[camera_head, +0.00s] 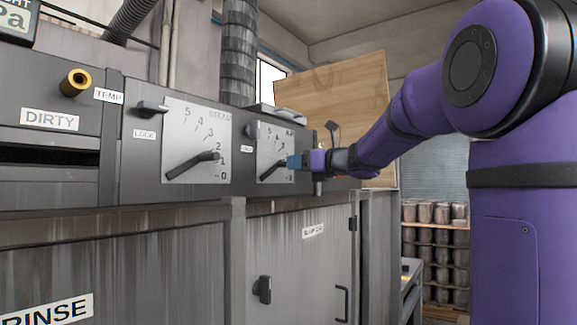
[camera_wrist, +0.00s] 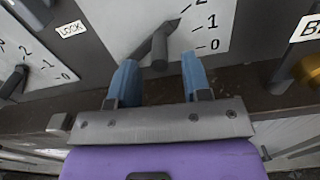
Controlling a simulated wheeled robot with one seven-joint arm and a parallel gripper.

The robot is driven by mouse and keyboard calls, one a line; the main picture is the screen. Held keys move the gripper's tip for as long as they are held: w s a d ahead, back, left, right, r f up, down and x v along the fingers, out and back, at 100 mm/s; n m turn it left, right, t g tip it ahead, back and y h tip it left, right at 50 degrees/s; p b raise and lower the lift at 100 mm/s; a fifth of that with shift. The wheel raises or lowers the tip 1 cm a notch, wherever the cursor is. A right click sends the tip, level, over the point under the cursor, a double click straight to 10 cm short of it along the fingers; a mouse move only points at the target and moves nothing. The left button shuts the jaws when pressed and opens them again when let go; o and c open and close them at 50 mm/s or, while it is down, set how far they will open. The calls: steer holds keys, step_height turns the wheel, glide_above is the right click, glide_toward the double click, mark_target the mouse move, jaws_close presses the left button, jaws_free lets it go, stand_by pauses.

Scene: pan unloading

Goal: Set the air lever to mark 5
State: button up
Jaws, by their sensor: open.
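The air lever (camera_head: 272,171) is a dark handle on the right-hand pale dial plate (camera_head: 285,138) in the head view. In the wrist view, the lever (camera_wrist: 159,48) slants up to the right, its tip near the marks 1 and 2. Its stubby grip points toward the camera. My gripper (camera_wrist: 160,72) is open, with one blue finger on each side of that grip and gaps at both sides. In the head view my gripper (camera_head: 293,162) is at the dial's right, close to the lever end. The mark 5 is outside the wrist view.
A similar steam dial with its own lever (camera_head: 192,167) is to the left. Lock knobs (camera_head: 152,107) stick out at the dials' upper left corners. A brass fitting (camera_wrist: 308,70) is at the right of the wrist view. Cabinet doors (camera_head: 300,262) lie below the panel.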

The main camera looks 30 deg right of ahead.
steer(key=shift+x, duration=1.75)
jaws_close()
